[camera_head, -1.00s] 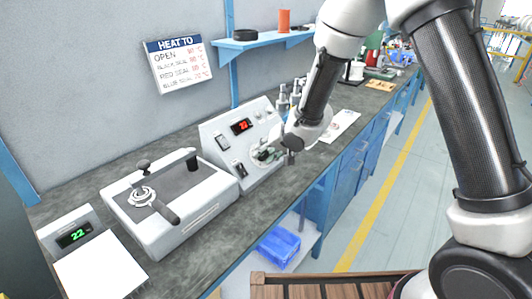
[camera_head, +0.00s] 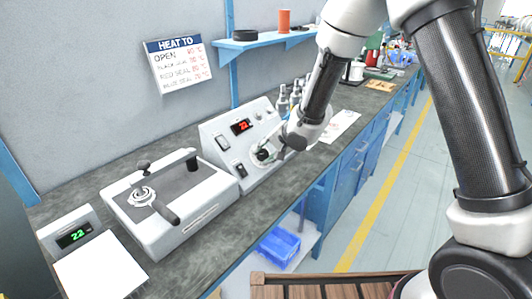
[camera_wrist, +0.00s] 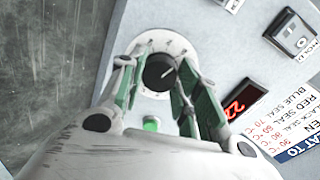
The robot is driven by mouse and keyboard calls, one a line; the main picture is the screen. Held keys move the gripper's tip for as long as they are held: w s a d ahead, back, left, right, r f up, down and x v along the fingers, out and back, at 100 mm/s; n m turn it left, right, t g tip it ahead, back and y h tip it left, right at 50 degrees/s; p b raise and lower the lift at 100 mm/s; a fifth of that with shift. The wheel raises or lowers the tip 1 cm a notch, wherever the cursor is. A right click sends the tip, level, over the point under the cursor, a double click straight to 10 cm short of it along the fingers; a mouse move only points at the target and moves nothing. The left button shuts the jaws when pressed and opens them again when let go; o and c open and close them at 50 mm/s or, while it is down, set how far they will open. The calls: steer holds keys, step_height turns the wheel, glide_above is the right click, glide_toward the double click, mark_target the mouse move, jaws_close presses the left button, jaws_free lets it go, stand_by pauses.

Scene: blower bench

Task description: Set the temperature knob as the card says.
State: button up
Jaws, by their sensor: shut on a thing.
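The temperature knob (camera_wrist: 157,70) is black and round with a pale pointer line, on a white dial with marks around it, in the wrist view. Its pointer line points right and slightly up there. My gripper (camera_wrist: 160,80) is shut on the knob, one green-padded finger on each side. In the head view my gripper (camera_head: 272,154) is at the front panel of the blower unit (camera_head: 217,127) and partly hides the dial. The card (camera_head: 179,66) on the wall is headed HEAT TO and lists open, black seal, red seal and blue seal; not every figure is legible.
The unit's red display (camera_head: 241,126) seems to read 22 or 23. A grey-white fixture (camera_head: 205,214) with a lever stands to the left, near a small box with a green display (camera_head: 73,236). A blue shelf (camera_head: 262,41) hangs above.

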steer(key=o, duration=1)
steer(key=shift+o, duration=0.2)
steer(key=shift+d+r, duration=0.1)
steer(key=v, duration=1.1)
steer(key=shift+s+d+r, duration=0.2)
steer(key=shift+r, duration=0.05)
